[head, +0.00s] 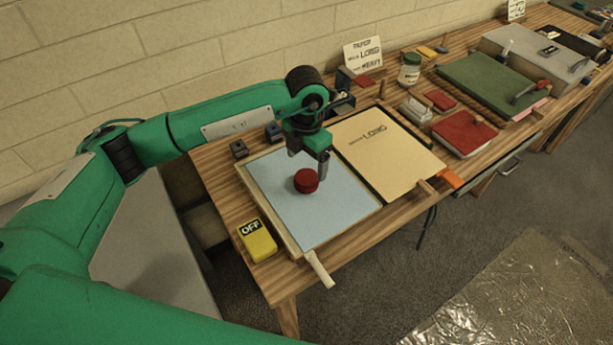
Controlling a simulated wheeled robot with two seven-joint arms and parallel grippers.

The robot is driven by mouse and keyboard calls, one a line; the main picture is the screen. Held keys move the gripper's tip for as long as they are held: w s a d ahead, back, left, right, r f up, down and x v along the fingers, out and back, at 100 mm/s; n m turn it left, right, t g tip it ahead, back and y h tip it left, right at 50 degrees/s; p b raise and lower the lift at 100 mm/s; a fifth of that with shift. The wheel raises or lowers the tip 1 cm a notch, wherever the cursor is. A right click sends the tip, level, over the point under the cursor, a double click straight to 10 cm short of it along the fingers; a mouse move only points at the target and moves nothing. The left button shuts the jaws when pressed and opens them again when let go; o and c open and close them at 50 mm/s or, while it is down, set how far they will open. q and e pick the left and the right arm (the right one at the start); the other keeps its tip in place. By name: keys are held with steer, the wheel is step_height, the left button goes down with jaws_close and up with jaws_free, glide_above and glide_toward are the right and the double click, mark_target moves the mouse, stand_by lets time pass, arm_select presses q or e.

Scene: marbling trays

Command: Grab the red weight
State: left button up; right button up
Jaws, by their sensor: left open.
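The red weight (305,182) is a small dark red round piece on the light blue sheet of the left tray (275,213). My left gripper (314,172) points down right at the weight, from behind and slightly to its right. It is open. One finger shows just right of the weight; the other finger is hard to make out. I cannot tell whether the fingers touch the weight. My right gripper is not in view.
A yellow block marked OFF (257,240) sits at the table's front left. A tan board (390,155) lies right of the tray. Small dark blocks (239,149) stand behind the tray. A red pad (464,134), a jar (409,70) and a green mat (490,88) are farther right.

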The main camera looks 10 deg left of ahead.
mark_target(307, 176)
arm_select(q)
steer(key=shift+f, duration=0.25)
steer(key=shift+f+p, duration=0.25)
steer(key=shift+p, duration=0.1)
step_height(307, 176, down, 4)
steer(key=shift+s+r+p, duration=0.1)
steer(key=shift+r+p, duration=0.1)
steer(key=shift+p, duration=0.65)
steer(key=shift+f, duration=0.5)
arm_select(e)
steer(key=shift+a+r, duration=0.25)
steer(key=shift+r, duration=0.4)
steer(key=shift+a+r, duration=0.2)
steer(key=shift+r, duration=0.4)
arm_select(q)
steer(key=c, duration=1.4)
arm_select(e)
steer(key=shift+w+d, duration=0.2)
